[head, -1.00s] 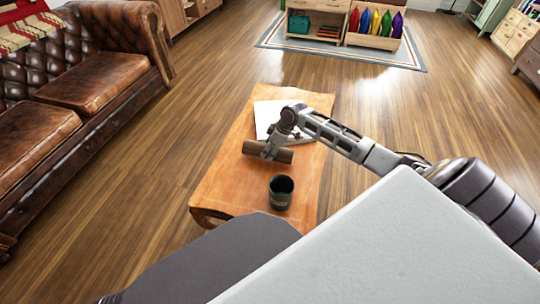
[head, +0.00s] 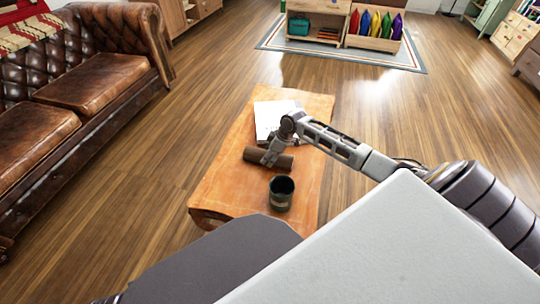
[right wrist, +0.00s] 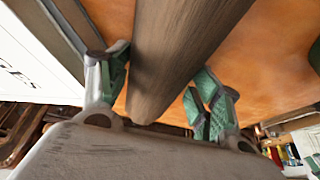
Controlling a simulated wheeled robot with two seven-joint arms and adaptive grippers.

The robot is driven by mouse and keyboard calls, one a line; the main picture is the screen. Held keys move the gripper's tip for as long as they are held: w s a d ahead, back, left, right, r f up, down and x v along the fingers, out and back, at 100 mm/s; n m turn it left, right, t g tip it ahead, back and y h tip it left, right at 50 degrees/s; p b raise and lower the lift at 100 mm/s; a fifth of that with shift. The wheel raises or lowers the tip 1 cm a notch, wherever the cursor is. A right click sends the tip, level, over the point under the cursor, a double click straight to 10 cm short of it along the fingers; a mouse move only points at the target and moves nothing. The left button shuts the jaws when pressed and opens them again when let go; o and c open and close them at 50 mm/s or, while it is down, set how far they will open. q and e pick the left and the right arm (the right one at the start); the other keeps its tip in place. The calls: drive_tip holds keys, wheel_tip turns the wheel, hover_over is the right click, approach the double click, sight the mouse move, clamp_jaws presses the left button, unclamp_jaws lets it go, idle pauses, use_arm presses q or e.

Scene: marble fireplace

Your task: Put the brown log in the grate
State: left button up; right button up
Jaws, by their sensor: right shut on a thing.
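The brown log (head: 284,162) is a short dark cylinder over the wooden table, in the middle of the head view. My right gripper (head: 271,157) is shut on it near its middle, reaching in from the right. In the right wrist view the log (right wrist: 175,55) runs lengthwise between the two green-padded fingers of the right gripper (right wrist: 158,82). Whether the log touches the tabletop is not clear. My left gripper is not in view. No grate shows in these frames.
The orange-brown table (head: 225,190) also holds a dark mug (head: 281,194) in front of the log and a white book or box (head: 270,113) behind it. A leather sofa (head: 85,80) stands at the left. Open wooden floor surrounds the table.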

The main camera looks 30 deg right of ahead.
drive_tip(key=o, duration=1.4)
drive_tip(key=shift+c, duration=0.2)
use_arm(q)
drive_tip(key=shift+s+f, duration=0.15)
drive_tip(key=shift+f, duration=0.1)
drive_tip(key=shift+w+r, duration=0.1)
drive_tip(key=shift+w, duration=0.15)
use_arm(e)
drive_tip(key=shift+s+d+r, duration=0.15)
drive_tip(key=shift+d+r, duration=0.05)
drive_tip(key=shift+r, duration=0.35)
drive_tip(key=p+v, duration=0.3)
drive_tip(key=v, duration=0.7)
drive_tip(key=shift+r+p, duration=0.2)
drive_tip(key=shift+p, duration=0.2)
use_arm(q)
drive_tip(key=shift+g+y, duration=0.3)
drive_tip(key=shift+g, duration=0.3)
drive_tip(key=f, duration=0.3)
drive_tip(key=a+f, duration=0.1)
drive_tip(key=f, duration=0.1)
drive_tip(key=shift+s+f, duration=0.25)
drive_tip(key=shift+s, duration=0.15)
use_arm(e)
drive_tip(key=shift+s+r, duration=0.1)
drive_tip(key=shift+r, duration=0.1)
